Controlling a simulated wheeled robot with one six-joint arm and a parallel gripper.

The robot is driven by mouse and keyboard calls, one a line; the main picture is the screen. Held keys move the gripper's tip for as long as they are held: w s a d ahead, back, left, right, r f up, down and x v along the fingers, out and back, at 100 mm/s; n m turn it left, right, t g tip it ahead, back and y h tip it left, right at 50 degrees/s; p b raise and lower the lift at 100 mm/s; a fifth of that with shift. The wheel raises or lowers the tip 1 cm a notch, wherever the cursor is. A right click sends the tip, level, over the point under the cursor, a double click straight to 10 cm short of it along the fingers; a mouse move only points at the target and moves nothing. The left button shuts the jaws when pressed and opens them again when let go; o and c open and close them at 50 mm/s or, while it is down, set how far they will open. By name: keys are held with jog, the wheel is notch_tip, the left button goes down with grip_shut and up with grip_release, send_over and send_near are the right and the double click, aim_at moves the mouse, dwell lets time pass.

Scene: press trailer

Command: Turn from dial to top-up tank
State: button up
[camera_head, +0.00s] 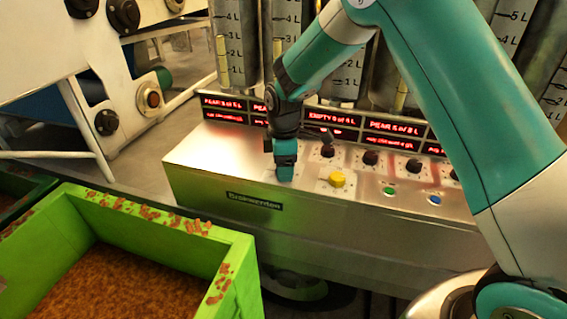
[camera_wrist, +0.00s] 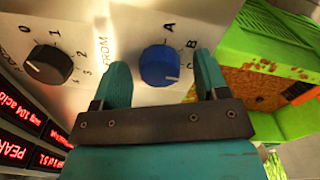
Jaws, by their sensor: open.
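A blue dial (camera_wrist: 159,66) shows in the wrist view, with letters A and B and part of a third beside it. A pale mark shows on its lower right. The word FROM, partly cut, stands to its left. My gripper (camera_wrist: 162,72) is open, one finger on each side of the blue dial; I cannot tell whether they touch it. In the head view my gripper (camera_head: 285,172) points down at the left part of the steel panel (camera_head: 215,160) and hides the dial. Measuring tanks (camera_head: 232,45) stand behind the panel; one red display (camera_head: 332,118) reads EMPTY, others PEAR.
A black numbered dial (camera_wrist: 48,65) is left of the blue one. The panel also has a yellow button (camera_head: 337,179), several black knobs (camera_head: 370,157), a green button (camera_head: 389,190) and a blue button (camera_head: 435,199). A green crate (camera_head: 235,275) of brown pulp stands close in front.

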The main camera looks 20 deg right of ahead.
jog(key=c, duration=0.9)
jog(key=shift+m, duration=0.3)
jog(key=m+p, duration=0.1)
jog(key=m, duration=0.2)
jog(key=shift+r, duration=0.1)
jog(key=m, duration=0.5)
jog(key=shift+p, duration=0.4)
jog(key=shift+w+m, duration=0.1)
jog(key=shift+m, duration=0.2)
jog(key=o, duration=0.9)
